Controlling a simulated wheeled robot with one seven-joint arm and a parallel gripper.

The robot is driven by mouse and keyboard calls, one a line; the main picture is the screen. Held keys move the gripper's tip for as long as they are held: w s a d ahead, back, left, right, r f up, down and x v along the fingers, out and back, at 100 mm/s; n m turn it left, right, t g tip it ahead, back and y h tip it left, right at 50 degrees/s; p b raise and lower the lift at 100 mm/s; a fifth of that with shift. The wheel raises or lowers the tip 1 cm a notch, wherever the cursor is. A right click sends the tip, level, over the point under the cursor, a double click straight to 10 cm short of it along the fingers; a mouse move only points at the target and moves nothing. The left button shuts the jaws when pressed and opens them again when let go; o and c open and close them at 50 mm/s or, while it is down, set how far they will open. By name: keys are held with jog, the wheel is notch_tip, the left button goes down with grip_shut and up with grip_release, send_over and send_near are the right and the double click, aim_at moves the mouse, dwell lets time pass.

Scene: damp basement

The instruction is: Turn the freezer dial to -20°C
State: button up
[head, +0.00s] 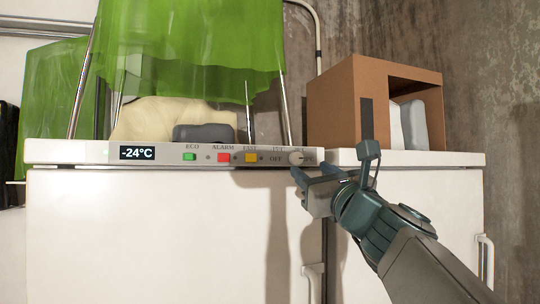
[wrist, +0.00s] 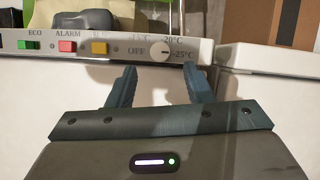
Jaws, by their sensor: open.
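The freezer dial (head: 296,158) is a small round white knob at the right end of the white freezer's (head: 170,230) control strip. In the wrist view the dial (wrist: 160,51) shows with OFF at its left and -20°C and -25°C labels at its right. The display (head: 137,153) reads -24°C. My gripper (head: 307,174) is open and empty, just below and in front of the dial. In the wrist view its two fingers (wrist: 158,78) point up toward the strip, apart, with the dial above the gap between them. I see no contact with the dial.
Green ECO (head: 189,157), red ALARM (head: 223,157) and yellow (head: 251,157) buttons sit left of the dial. A green cloth (head: 190,50) hangs over a rack on the freezer top. A cardboard box (head: 340,105) stands on the neighbouring white unit (head: 440,180).

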aim_at(298, 160)
jog(key=p+x, duration=0.1)
jog(key=x, duration=0.5)
jog(key=shift+w+a, duration=0.1)
jog(key=shift+w, duration=0.05)
jog(key=c, duration=1)
